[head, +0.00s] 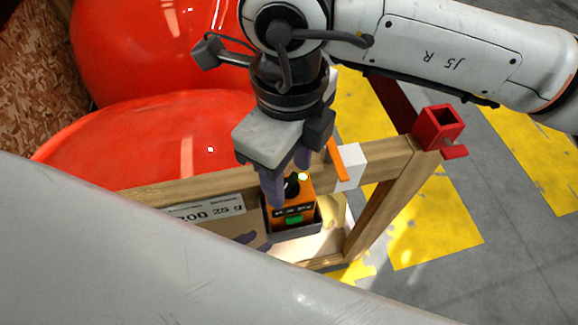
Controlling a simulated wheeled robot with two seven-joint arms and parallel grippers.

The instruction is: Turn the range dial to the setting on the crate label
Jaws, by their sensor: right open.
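The orange device (306,202) sits in a dark holder on the wooden crate, with a black range dial (292,187) on top and a small green patch on its front. My right gripper (286,178) points down over it, open, its fingers on either side of the dial; I cannot tell whether they touch it.
The wooden crate (387,160) has a red square bracket (438,128) at its right corner and a white block (350,165) on its top rail. Large glossy red nosecones (130,135) fill the left. Grey floor with yellow markings (440,225) lies open at right.

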